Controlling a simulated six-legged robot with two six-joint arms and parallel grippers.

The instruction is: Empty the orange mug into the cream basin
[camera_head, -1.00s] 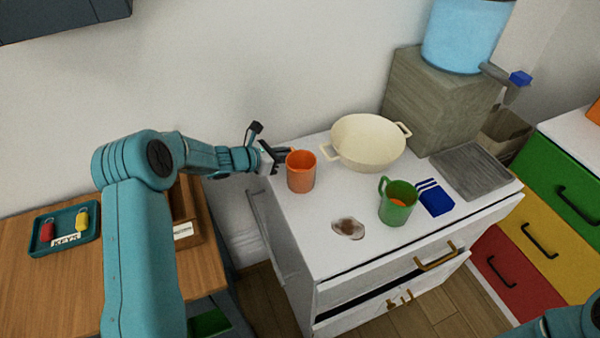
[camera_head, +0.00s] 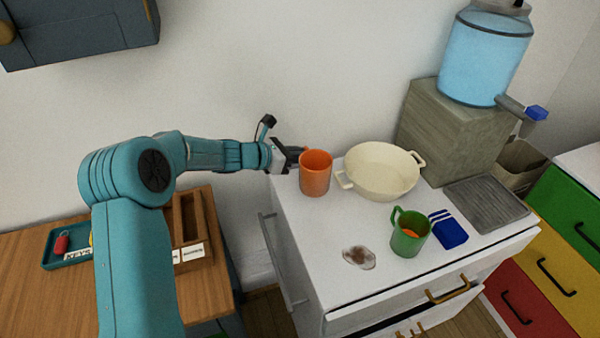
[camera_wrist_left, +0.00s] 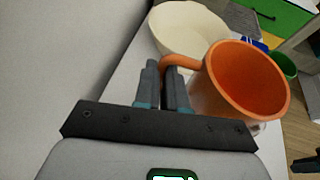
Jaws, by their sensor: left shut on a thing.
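The orange mug (camera_head: 315,176) is upright above the white cabinet top, left of the cream basin. My left gripper (camera_head: 291,157) is shut on its handle from the left. The wrist view shows the handle (camera_wrist_left: 180,64) between the fingers and the mug's open mouth (camera_wrist_left: 247,80); I cannot make out its contents. The cream basin (camera_head: 380,178) stands on the cabinet with side handles, its visible inside bare. It also shows behind the mug in the wrist view (camera_wrist_left: 188,32).
A green mug (camera_head: 408,243) with something orange inside stands in front of the basin, beside a blue cloth (camera_head: 449,230). A water dispenser (camera_head: 486,55) on a grey block (camera_head: 450,130) stands behind right.

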